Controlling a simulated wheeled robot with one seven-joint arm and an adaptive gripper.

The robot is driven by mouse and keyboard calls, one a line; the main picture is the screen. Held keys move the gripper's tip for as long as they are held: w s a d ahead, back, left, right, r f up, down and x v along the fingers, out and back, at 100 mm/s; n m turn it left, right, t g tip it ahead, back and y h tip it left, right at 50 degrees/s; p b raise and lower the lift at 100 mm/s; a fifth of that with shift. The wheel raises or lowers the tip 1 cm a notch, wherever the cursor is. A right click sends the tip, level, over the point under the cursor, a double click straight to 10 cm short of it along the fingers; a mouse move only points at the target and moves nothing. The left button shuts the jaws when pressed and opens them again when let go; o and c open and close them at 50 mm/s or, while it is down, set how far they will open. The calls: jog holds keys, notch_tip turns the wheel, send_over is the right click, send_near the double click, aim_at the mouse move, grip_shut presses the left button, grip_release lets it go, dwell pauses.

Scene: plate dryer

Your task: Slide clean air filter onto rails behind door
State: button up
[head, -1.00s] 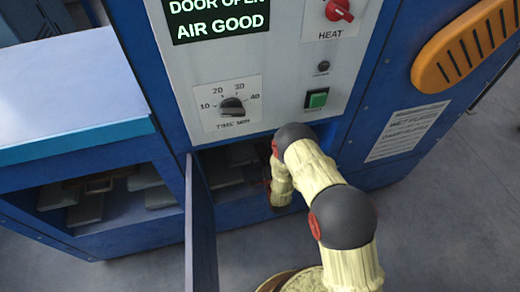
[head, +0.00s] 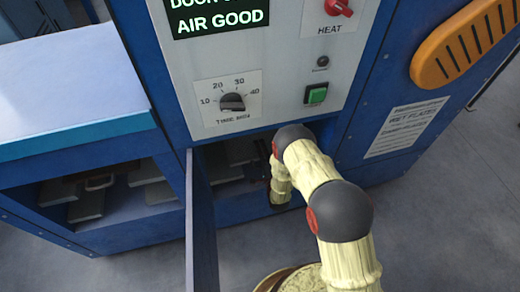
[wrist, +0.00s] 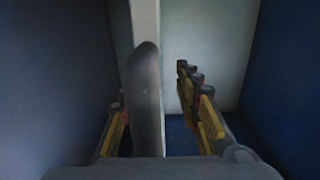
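In the wrist view my gripper (wrist: 152,92) has its yellow-sided fingers spread apart inside the dark compartment. A dark grey rounded bar, perhaps a handle (wrist: 147,95), stands upright between them, with a gap to the right finger. Behind the bar is a pale upright strip (wrist: 145,22), which may be the filter's edge; I cannot tell for sure. The bar partly hides the left finger. In the head view the blue door (head: 201,225) stands open, and my arm reaches into the opening right of it. The gripper, filter and rails are hidden or too dark there.
The machine's panel (head: 215,65) above the opening has a display (head: 222,20) reading AIR GOOD, a time dial (head: 232,102) and a green button (head: 317,94). A blue bench (head: 70,140) with trays below stands left. Dark walls enclose the gripper closely.

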jog(key=shift+s+f, duration=0.1)
jog(key=shift+s, duration=0.05)
jog(key=v, duration=1.1)
jog(key=shift+s+d, duration=0.2)
jog(key=shift+s, duration=0.15)
